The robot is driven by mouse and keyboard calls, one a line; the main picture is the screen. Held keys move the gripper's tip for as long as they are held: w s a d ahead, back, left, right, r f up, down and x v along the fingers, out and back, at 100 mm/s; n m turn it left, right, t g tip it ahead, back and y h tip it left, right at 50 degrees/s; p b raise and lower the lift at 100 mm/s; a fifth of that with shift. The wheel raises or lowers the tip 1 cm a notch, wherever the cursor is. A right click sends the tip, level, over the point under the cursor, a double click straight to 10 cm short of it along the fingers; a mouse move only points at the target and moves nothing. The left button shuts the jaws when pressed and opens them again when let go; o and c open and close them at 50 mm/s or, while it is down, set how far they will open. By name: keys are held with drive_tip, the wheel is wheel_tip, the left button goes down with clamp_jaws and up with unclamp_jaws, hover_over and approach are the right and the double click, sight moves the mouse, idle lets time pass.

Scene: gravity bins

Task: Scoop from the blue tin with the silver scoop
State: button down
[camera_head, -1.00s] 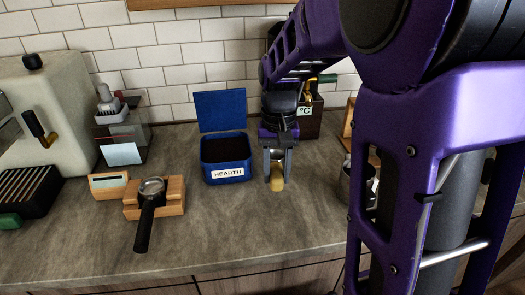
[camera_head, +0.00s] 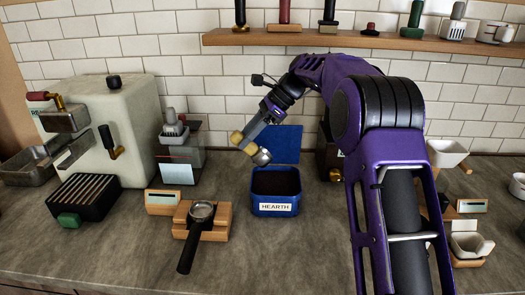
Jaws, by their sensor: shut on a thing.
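The blue tin (camera_head: 276,209) labelled HEARTH stands on the counter. Its blue lid (camera_head: 273,143) is up behind it and its inside looks dark. My gripper (camera_head: 250,138) is shut on the silver scoop (camera_head: 261,157) and holds it in the air above and to the left of the tin. The scoop has a tan handle end at upper left and its silver bowl at lower right, so it is tilted. Whether the bowl holds anything cannot be told.
A portafilter (camera_head: 188,250) rests on a wooden stand left of the tin. A grinder (camera_head: 177,150) and a cream espresso machine (camera_head: 110,125) stand further left. A wooden shelf (camera_head: 330,41) runs above. The front counter is clear.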

sight(260, 147)
idle(0.4)
drive_tip(key=shift+w+d+f+b, duration=0.15)
drive_tip(key=shift+d+f, duration=0.2)
drive_tip(key=shift+f, duration=0.6)
drive_tip(key=shift+d+f+b, duration=0.15)
drive_tip(key=shift+d+f, duration=0.2)
drive_tip(key=shift+f, duration=0.55)
drive_tip(key=shift+w+d+f+b, duration=0.15)
drive_tip(key=shift+d+f, duration=0.2)
drive_tip(key=shift+f, duration=0.6)
drive_tip(key=shift+d+f, duration=0.2)
drive_tip(key=shift+f, duration=0.5)
drive_tip(key=shift+d+f, duration=0.15)
drive_tip(key=shift+f, duration=0.55)
drive_tip(key=shift+f, duration=0.75)
drive_tip(key=shift+r, duration=0.1)
